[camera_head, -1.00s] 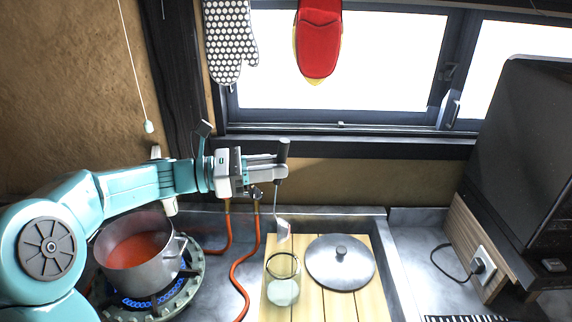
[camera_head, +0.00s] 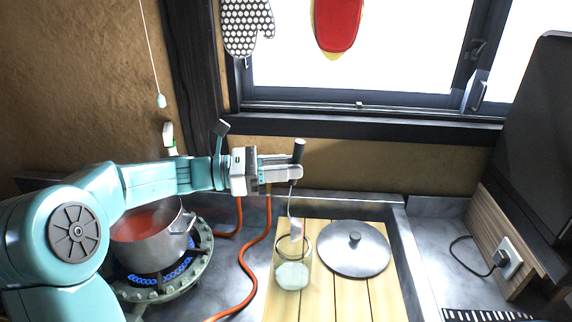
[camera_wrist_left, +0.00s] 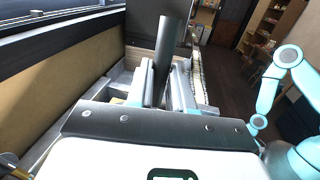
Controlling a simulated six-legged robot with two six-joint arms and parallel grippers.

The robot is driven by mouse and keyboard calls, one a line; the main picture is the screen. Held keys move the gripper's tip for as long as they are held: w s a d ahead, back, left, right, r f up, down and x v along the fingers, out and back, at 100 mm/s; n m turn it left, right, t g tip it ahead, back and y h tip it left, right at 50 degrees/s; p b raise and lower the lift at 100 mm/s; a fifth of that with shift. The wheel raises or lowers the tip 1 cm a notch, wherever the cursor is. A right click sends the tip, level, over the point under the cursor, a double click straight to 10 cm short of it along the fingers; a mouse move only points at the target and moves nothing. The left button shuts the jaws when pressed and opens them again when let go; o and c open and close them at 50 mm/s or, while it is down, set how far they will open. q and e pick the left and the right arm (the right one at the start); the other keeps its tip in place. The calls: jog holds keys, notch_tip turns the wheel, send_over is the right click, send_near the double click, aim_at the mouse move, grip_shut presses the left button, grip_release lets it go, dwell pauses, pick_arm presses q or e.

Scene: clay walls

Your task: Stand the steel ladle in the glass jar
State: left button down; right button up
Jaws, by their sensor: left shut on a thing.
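My left gripper (camera_head: 290,174) is shut on the steel ladle (camera_head: 291,200), near its dark handle (camera_head: 299,150). The ladle hangs nearly upright, its handle up and its bowl (camera_head: 296,228) down. The glass jar (camera_head: 293,270) stands upright on a wooden board (camera_head: 335,300). The bowl overlaps the jar's rim in the head view; I cannot tell whether it is inside the mouth or above it. In the left wrist view the dark handle (camera_wrist_left: 164,58) rises between the fingers (camera_wrist_left: 166,88). My right gripper does not show.
A grey lid (camera_head: 354,250) lies on the board right of the jar. A pot (camera_head: 160,248) of red liquid sits on a lit gas burner (camera_head: 200,262) at left, below my left arm. An orange hose (camera_head: 250,270) runs between. A window is behind.

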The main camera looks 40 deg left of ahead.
pick_arm(q)
jog(key=shift+f, duration=0.6)
notch_tip(320, 180, down, 4)
jog(key=b, duration=0.3)
jog(key=shift+r, duration=0.15)
jog(key=shift+s+a+f+b, duration=0.1)
jog(key=shift+f+b, duration=1.1)
jog(key=shift+f, duration=0.6)
jog(key=c, duration=0.9)
grip_release()
